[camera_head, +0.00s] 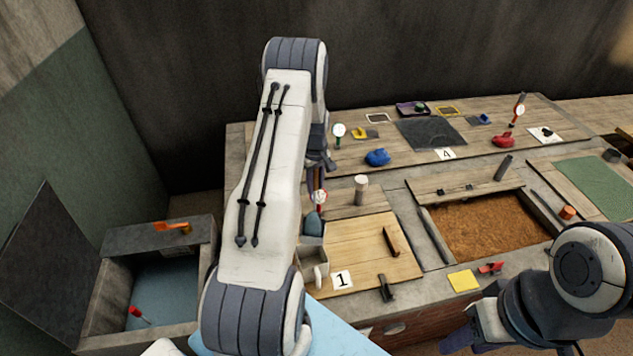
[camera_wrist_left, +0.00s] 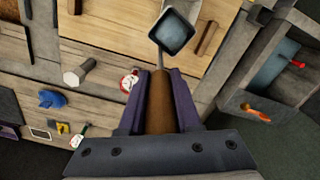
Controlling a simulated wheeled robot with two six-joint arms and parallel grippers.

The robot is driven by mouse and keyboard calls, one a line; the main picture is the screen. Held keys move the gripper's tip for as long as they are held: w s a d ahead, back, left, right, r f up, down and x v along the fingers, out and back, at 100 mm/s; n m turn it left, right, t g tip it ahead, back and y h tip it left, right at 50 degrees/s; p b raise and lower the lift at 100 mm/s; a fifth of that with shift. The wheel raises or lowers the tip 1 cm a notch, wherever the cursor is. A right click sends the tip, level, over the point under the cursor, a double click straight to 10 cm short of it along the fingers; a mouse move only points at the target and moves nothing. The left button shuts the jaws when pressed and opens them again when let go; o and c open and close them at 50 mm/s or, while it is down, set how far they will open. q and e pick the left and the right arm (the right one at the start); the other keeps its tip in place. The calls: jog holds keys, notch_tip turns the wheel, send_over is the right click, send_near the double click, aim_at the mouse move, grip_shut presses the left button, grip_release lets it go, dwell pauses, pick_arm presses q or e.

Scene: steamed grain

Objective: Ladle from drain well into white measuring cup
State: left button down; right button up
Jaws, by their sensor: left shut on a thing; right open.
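My left gripper (camera_wrist_left: 160,100) is shut on the brown handle of the ladle (camera_wrist_left: 174,31), whose squarish bowl with a dark rim and grey-blue inside hangs out beyond the fingers. In the head view the ladle's bowl (camera_head: 313,224) shows beside my left arm, just beyond the white measuring cup (camera_head: 313,264). The cup stands at the left edge of the wooden board, partly hidden by my arm; its contents cannot be made out. The drain well (camera_head: 93,307), a stone box with blue water, is at the left. My right gripper (camera_head: 458,338) is open at the bottom right, partly cut off.
A "1" card (camera_head: 342,280), a wooden block (camera_head: 391,241) and a dark clamp (camera_head: 386,288) lie near the cup. A pale cylinder (camera_head: 361,190) stands behind the board. A soil-filled tray (camera_head: 423,222) is to the right. An orange object (camera_head: 172,227) rests on the well's rim.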

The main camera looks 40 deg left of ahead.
pick_arm(q)
notch_tip(320, 180, down, 2)
jog(key=shift+b, duration=0.5)
jog(key=s+d+f+t+y+b, duration=0.1)
jog(key=s+b, duration=0.5)
jog(key=b, duration=1)
jog(key=s+d+f+t+y+b, duration=0.1)
jog(key=s+d+t+y+b, duration=0.2)
jog(key=b, duration=1.3)
jog(key=shift+s+d+t, duration=1.35)
jog(key=shift+s+t, duration=0.3)
jog(key=shift+t, duration=0.15)
dwell(1.5)
